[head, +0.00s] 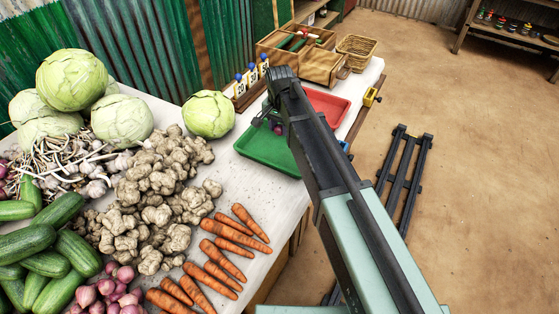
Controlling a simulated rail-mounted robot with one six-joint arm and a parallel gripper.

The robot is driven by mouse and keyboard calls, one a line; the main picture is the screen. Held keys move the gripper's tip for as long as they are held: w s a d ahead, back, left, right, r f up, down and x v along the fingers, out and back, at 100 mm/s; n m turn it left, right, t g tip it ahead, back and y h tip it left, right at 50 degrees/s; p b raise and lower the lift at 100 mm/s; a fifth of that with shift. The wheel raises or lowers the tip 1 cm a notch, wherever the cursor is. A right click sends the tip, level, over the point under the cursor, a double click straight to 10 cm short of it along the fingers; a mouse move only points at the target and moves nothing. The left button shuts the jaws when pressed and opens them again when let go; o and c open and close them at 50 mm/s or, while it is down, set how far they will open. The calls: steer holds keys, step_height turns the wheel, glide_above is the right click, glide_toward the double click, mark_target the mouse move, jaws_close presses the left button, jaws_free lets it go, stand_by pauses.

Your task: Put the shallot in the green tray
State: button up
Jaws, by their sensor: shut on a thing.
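The green tray (262,158) lies on the white table, right of the round cabbage. My arm reaches in from the lower right and covers part of the tray. My gripper (268,121) points down over the tray's far part and is partly hidden by my arm. It is shut on a small purple-pink shallot (278,129), of which only a bit shows. I cannot tell how high the shallot is above the tray floor. More shallots (106,292) lie in a heap at the lower left.
A red tray (328,106) sits behind my arm. Wooden boxes (301,62), a wicker basket (357,50) and number cards (252,75) stand at the back. Cabbages (209,114), ginger (150,205), carrots (222,258) and cucumbers (48,262) crowd the table's left.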

mark_target(280, 151)
step_height(280, 151, down, 8)
steer(key=b, duration=0.6)
steer(key=shift+f, duration=0.2)
steer(key=shift+r, duration=0.25)
steer(key=shift+f, duration=0.25)
steer(key=o, duration=0.9)
steer(key=shift+r, duration=0.1)
step_height(280, 151, up, 13)
steer(key=p, duration=1.2)
steer(key=shift+p, duration=0.4)
steer(key=shift+f, duration=0.25)
steer(key=shift+a+f, duration=0.1)
